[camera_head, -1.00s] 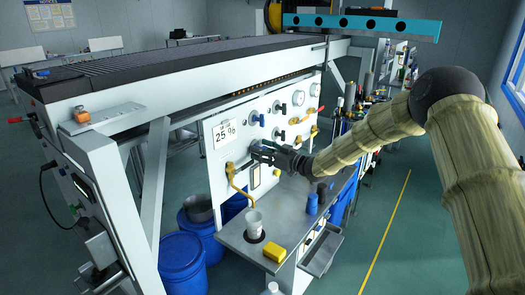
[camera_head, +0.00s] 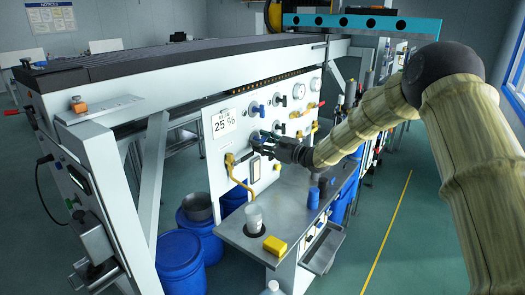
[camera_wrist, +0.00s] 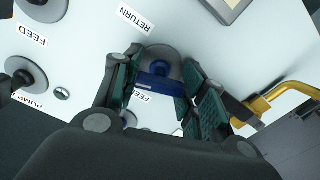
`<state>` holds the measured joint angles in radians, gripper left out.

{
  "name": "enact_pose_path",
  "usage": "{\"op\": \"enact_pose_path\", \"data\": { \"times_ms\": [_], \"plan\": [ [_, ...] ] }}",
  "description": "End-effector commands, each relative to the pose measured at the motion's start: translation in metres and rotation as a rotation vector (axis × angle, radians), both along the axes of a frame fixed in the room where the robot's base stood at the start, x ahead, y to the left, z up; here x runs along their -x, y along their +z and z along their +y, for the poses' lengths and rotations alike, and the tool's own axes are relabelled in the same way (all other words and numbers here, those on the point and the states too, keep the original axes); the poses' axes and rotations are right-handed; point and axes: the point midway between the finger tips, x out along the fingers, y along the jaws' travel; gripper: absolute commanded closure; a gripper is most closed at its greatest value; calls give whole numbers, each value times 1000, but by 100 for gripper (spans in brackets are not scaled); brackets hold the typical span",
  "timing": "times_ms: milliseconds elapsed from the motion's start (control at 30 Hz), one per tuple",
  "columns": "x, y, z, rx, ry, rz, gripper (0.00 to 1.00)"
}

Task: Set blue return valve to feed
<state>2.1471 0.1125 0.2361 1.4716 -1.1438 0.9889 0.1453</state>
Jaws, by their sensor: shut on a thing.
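The blue return valve handle (camera_wrist: 158,84) sits on a round grey base on the white panel, between my fingers in the wrist view. My gripper (camera_wrist: 160,95) is shut on this handle. A RETURN label (camera_wrist: 136,18) is above the handle in that view, and a partly hidden FEED label (camera_wrist: 141,97) is just below it. Which label the handle points to I cannot tell. In the head view my gripper (camera_head: 262,144) is at the panel (camera_head: 216,165), right of the 25 % sign, and covers much of the valve.
Other valves, including a blue one (camera_head: 255,111) above, and gauges (camera_head: 299,88) are close on the panel. A yellow pipe (camera_head: 239,182) runs down at left to a cup (camera_head: 254,218) on the grey shelf (camera_head: 283,222). A yellow sponge (camera_head: 275,245) lies there.

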Motion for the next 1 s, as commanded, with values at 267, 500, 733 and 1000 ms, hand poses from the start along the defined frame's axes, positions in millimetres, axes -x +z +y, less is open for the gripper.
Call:
{"op": "enact_pose_path", "data": {
  "times_ms": [267, 500, 733, 1000],
  "plan": [
    [-1, -4, 0, 155, -1, -220, 82],
    [-1, -4, 1, 290, -1, -405, 82],
    [0, -4, 1, 418, 0, -581, 82],
    [0, -4, 1, 562, 0, -777, 82]
  ]
}}
